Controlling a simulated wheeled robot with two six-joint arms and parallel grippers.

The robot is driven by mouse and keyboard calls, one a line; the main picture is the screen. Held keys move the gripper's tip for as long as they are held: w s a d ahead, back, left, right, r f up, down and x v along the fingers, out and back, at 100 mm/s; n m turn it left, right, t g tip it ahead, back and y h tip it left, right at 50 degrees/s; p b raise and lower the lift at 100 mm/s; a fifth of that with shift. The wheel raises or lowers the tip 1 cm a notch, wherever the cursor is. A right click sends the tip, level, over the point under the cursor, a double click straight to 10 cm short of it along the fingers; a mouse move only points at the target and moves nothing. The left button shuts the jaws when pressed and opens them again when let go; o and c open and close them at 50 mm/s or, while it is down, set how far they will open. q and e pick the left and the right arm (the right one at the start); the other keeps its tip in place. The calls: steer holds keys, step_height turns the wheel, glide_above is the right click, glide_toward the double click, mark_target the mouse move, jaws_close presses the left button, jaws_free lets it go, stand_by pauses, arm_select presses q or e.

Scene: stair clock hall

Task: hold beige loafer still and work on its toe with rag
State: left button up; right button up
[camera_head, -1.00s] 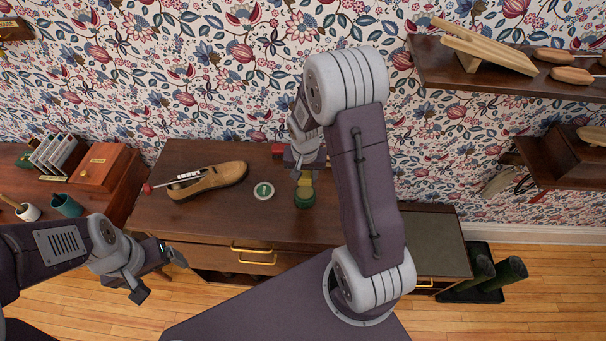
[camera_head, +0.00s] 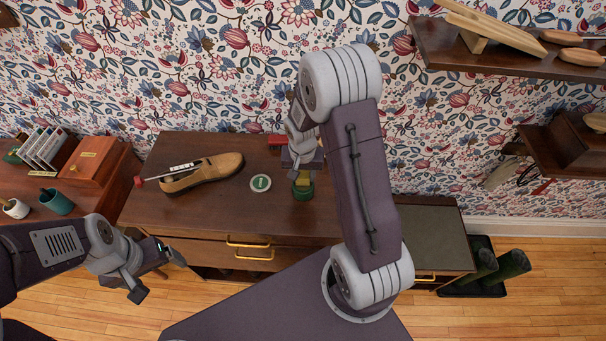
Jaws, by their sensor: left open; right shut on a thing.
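The beige loafer (camera_head: 205,174) lies on the brown desk (camera_head: 225,205), its toe pointing right. A pale striped stick with a red end (camera_head: 138,181) lies across its opening. My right gripper (camera_head: 303,168) is shut on a small yellow cloth, seemingly the rag (camera_head: 303,181), at a round green tin (camera_head: 303,192). Its fingers are partly hidden, and I cannot tell how deep the rag sits in the tin. My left gripper (camera_head: 158,272) is open and empty, in front of the desk and well short of the loafer.
A round green-and-white lid (camera_head: 261,183) lies between loafer and tin. A red object (camera_head: 277,140) is behind my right gripper. A wooden box (camera_head: 91,158), card rack (camera_head: 43,148) and teal cup (camera_head: 57,202) stand at left. Shelves (camera_head: 480,70) hang at right.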

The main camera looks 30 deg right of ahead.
mark_target(303, 173)
steer(key=shift+s+f+b, duration=0.1)
steer(key=shift+f+b, duration=0.45)
stand_by(1.4)
step_height(303, 173, up, 7)
steer(key=p, duration=0.6)
steer(key=shift+r, duration=0.1)
stand_by(0.5)
steer(key=shift+a+f+b, duration=0.1)
steer(key=shift+f+b, duration=0.25)
steer(key=shift+f, duration=0.05)
steer(key=s+a+f+n+b, duration=0.4)
steer(key=a+n+b, duration=0.2)
steer(key=b, duration=0.1)
steer(key=shift+a+y, duration=0.15)
steer(key=shift+y, duration=0.25)
